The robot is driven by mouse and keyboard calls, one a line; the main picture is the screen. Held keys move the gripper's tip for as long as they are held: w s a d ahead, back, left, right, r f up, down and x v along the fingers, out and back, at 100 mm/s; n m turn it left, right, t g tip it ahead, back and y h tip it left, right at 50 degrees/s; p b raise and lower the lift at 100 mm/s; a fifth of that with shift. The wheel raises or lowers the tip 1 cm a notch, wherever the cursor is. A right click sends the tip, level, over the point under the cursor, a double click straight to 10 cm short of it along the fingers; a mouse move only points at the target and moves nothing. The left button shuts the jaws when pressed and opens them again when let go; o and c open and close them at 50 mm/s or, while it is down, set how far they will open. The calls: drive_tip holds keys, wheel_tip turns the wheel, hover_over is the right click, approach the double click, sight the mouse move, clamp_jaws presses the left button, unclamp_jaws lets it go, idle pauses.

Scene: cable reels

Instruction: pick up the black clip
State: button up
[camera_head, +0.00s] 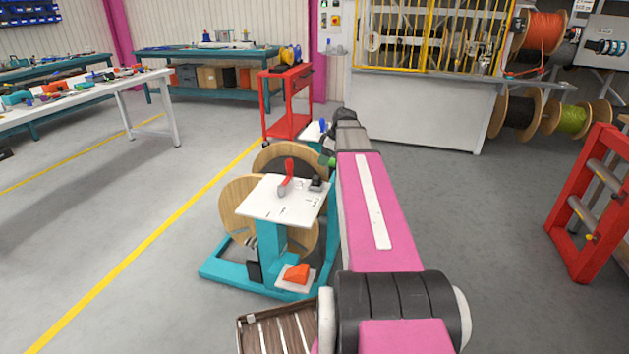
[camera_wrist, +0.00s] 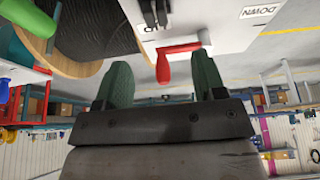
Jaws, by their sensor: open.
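A small black object that looks like the clip (camera_head: 316,184) lies near the right edge of a white tabletop (camera_head: 268,206) on a teal stand. It also shows at the top edge of the wrist view (camera_wrist: 154,12), partly cut off. In the wrist view my gripper (camera_wrist: 162,62) is open, with two green fingers apart. The red handle (camera_wrist: 166,66) appears between the fingers in the picture, and no contact shows. The clip is beyond the fingertips. In the head view my pink arm hides most of the gripper.
Wooden reels (camera_head: 240,200) stand just behind and beside the white top. An orange piece (camera_head: 296,273) is low on the teal stand (camera_head: 225,276). A red cart (camera_head: 286,105) is farther back. A red rack (camera_head: 590,205) is at the right. The floor at left is open.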

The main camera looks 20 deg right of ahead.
hover_over(317, 177)
drive_tip(key=s+d, duration=0.1)
wheel_tip(317, 177, down, 5)
drive_tip(key=shift+d+x, duration=0.15)
drive_tip(key=shift+x, duration=1.05)
drive_tip(key=shift+d+x, duration=0.15)
drive_tip(key=shift+x, duration=1.05)
drive_tip(key=c, duration=1)
